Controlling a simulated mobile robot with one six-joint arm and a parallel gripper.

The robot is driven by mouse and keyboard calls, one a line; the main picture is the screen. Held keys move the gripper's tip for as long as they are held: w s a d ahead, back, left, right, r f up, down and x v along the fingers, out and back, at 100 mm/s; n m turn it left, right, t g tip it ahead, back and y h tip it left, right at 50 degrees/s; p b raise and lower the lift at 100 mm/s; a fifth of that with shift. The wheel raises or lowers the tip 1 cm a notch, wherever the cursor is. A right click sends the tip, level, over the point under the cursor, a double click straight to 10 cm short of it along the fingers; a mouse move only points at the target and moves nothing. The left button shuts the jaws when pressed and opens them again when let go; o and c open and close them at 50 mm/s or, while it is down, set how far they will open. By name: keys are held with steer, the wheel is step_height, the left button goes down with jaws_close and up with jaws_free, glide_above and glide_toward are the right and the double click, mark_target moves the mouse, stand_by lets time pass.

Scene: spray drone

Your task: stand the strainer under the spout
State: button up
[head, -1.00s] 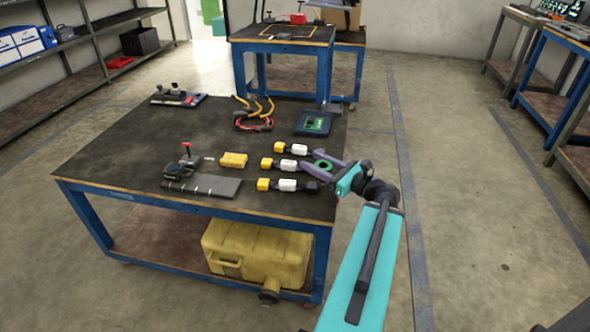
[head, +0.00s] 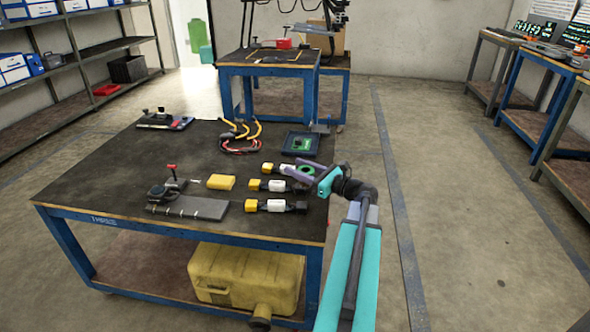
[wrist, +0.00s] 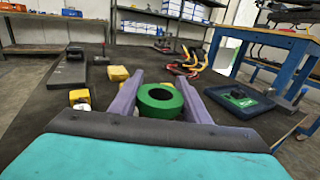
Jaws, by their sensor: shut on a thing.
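My gripper (head: 293,167) is shut on a green ring-shaped piece with a dark centre, which I take for the strainer (wrist: 160,117). In the wrist view it sits between the two purple fingers (wrist: 160,78). My gripper holds it over the right side of the dark workbench top (head: 110,165); its height above the top is hard to tell. A yellow tank (head: 240,272) lies on the bench's lower shelf. A round dark-yellow fitting (head: 261,318) sticks out at its front, perhaps the spout; I cannot tell for sure.
Several yellow-and-white bottle-like parts (head: 275,205) lie close to my gripper. A yellow block (head: 221,182), a grey plate (head: 204,207), cables (head: 240,140) and a dark tray with a green board (head: 300,143) are on the bench. Open floor (head: 450,220) lies to the right.

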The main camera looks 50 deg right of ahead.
steer(key=shift+w+d+f+b, duration=0.15)
steer(key=shift+w+d+b, duration=0.05)
steer(key=shift+w+d, duration=0.9)
steer(key=shift+w+d+f+b, duration=0.1)
steer(key=shift+w+d+b, duration=0.05)
steer(key=shift+w+d, duration=0.9)
steer(key=shift+w+a, duration=0.15)
steer(key=shift+w, duration=0.15)
steer(key=shift+w+d+f, duration=0.2)
steer(key=shift+w+d, duration=0.1)
steer(key=shift+w, duration=0.05)
steer(key=shift+s+a+f+b, duration=0.1)
steer(key=shift+f+b, duration=0.45)
steer(key=shift+f, duration=1.05)
steer(key=shift+f, duration=0.15)
steer(key=o, duration=1.1)
steer(key=shift+s+r, duration=0.1)
steer(key=shift+r, duration=0.1)
steer(key=s, duration=0.4)
steer(key=s+p, duration=0.1)
steer(key=s, duration=0.3)
steer(key=s+d, duration=0.1)
steer(key=s, duration=0.2)
steer(key=shift+s+p, duration=0.4)
